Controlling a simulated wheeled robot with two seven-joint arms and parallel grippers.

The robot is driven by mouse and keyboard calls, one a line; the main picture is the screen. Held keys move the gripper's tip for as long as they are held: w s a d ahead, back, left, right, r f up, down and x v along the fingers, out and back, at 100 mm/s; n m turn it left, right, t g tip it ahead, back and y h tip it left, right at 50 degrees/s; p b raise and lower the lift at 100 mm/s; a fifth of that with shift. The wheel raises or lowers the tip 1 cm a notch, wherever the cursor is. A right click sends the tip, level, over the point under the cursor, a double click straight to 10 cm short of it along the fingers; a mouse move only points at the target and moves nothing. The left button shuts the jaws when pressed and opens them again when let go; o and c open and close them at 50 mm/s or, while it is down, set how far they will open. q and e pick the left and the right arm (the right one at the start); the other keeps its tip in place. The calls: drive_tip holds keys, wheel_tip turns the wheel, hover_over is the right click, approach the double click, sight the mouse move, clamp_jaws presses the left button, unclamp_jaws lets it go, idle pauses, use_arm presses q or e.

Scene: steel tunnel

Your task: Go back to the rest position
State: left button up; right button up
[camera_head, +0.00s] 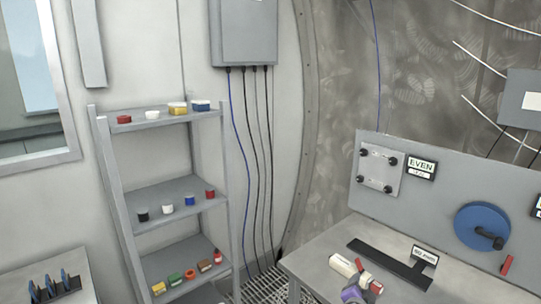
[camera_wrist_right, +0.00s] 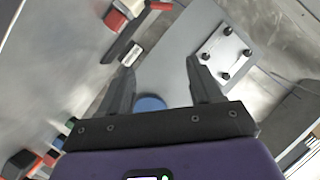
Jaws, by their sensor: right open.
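My left gripper is not in view.
The workbench (camera_head: 318,271) carries a dark flat bracket (camera_head: 390,264) and an upright panel with a four-knob plate (camera_head: 379,169) and blue wheel (camera_head: 482,226). Left stands a shelf rack (camera_head: 178,190) with small coloured items. Grated floor lies between.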

drive_tip(key=s+a+f+n+g+y+b, duration=0.1)
drive_tip(key=s+a+f+n+g+y, duration=0.15)
drive_tip(key=s+f, duration=0.45)
drive_tip(key=s+a+f+n+g+y+b, duration=0.1)
drive_tip(key=s+a+f+n+y, duration=0.2)
drive_tip(key=f, duration=0.9)
drive_tip(key=s+a+f+n+g+y+b, duration=0.2)
drive_tip(key=s+a+f, duration=0.3)
drive_tip(key=f, duration=0.4)
drive_tip(key=s+a+f+n+g+y+b, duration=0.1)
drive_tip(key=s+a+f+n+g, duration=0.1)
drive_tip(key=s, duration=0.8)
drive_tip(key=s+a+f+n+g+y+b, duration=0.1)
drive_tip(key=s+a+f+n+g+y, duration=0.1)
drive_tip(key=s+a+f+g, duration=0.2)
drive_tip(key=s+a+f, duration=0.1)
drive_tip(key=s+f, duration=0.2)
drive_tip(key=s, duration=0.3)
drive_tip(key=shift+a+f+g, duration=0.15)
drive_tip(key=shift+g, duration=0.2)
drive_tip(key=shift+y, duration=0.25)
